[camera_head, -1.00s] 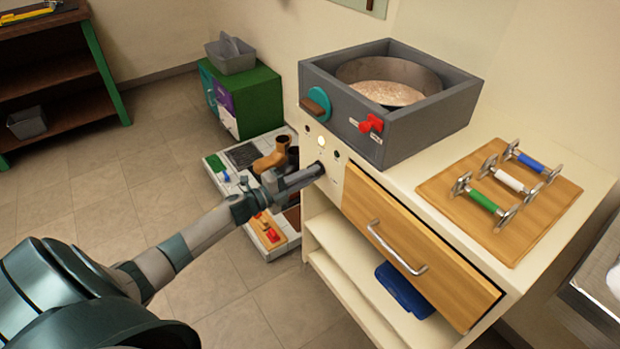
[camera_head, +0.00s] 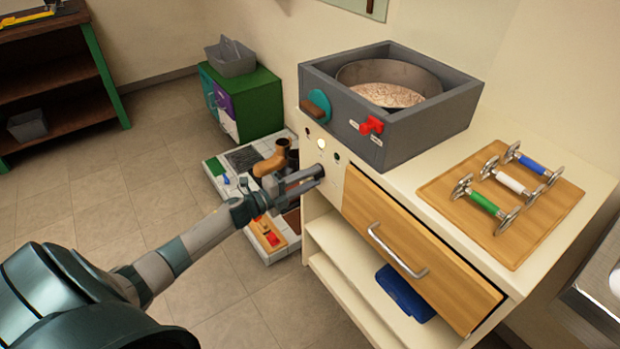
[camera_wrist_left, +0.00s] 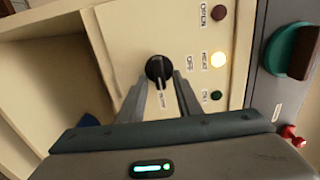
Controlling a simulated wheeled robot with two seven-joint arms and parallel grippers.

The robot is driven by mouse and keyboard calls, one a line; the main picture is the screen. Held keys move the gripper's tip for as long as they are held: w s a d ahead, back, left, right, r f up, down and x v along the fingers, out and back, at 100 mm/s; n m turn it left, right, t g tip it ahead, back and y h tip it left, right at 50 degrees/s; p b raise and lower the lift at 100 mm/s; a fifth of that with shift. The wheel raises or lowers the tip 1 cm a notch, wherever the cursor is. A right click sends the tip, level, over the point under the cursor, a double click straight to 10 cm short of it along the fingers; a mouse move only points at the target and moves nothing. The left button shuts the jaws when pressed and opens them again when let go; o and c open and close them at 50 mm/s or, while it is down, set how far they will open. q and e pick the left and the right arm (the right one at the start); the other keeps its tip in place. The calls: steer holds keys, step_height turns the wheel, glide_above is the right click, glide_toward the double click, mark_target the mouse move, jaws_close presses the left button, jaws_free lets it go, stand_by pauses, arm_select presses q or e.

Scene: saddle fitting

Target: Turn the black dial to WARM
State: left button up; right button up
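The black dial (camera_wrist_left: 158,70) is on the cream front panel in the left wrist view, with a pale mark at its lower edge. A small label (camera_wrist_left: 163,99) lies just below it, too blurred to read surely, and an OFF label (camera_wrist_left: 190,63) is to its right. My left gripper (camera_wrist_left: 161,77) is open, one finger on each side of the dial's lower part; I cannot tell whether they touch it. In the head view my left gripper (camera_head: 318,172) is at the panel and hides the dial. My right gripper is not in view.
A yellow lamp (camera_wrist_left: 217,59) glows beside a HEAT label, between two dark lamps. A grey box (camera_head: 425,135) with a teal dial (camera_head: 318,104) and red knob (camera_head: 371,125) sits above. The drawer (camera_head: 415,250) is right of my gripper.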

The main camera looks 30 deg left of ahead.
arm_select(q)
steer(key=shift+s, duration=0.1)
